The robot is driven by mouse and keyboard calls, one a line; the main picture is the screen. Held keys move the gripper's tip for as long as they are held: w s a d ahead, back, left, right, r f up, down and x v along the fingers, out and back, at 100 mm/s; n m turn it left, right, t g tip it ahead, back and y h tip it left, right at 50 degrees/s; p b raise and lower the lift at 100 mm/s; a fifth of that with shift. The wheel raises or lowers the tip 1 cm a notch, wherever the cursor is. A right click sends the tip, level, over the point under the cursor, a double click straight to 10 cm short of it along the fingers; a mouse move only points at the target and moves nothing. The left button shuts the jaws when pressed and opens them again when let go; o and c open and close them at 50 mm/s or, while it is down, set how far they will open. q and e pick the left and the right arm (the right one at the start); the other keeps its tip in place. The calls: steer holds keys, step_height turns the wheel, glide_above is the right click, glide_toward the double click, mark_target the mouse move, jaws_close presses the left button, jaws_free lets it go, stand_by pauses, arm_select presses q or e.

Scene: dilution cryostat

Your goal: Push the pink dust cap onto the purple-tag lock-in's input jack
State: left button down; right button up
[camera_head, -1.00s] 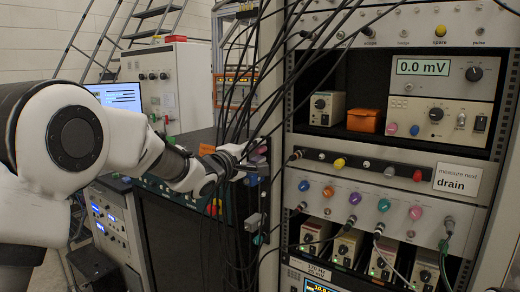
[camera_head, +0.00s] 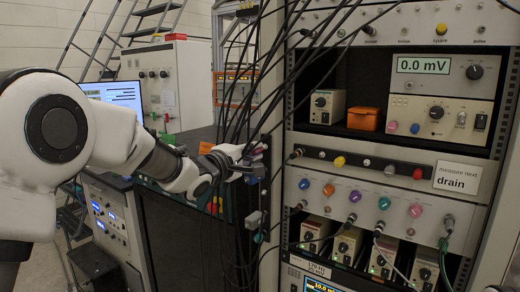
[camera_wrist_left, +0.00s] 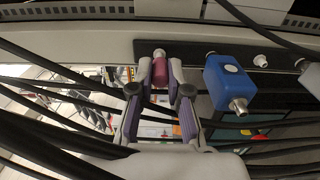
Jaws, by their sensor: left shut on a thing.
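My left gripper (camera_head: 257,165) is at the left edge of the instrument rack, behind black cables. In the left wrist view its purple-padded fingers (camera_wrist_left: 160,76) are shut on the pink dust cap (camera_wrist_left: 160,71). In the head view the cap cannot be made out clearly. I cannot single out the purple-tag lock-in or its input jack. My right gripper is not in view.
A blue box (camera_wrist_left: 230,83) with a metal connector is close to the right of the gripper in the wrist view. Black cables (camera_head: 243,80) hang around the gripper. The rack panel (camera_head: 345,200) has several coloured round fittings. A "drain" sign (camera_head: 457,180) is at right.

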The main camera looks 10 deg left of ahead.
mark_target(253, 152)
arm_select(q)
steer(key=shift+s, duration=0.1)
steer(key=shift+s+a, duration=0.2)
steer(key=shift+s, duration=0.15)
steer(key=v, duration=0.4)
steer(key=shift+s+b, duration=0.3)
steer(key=shift+b, duration=0.05)
steer(key=shift+w, duration=0.1)
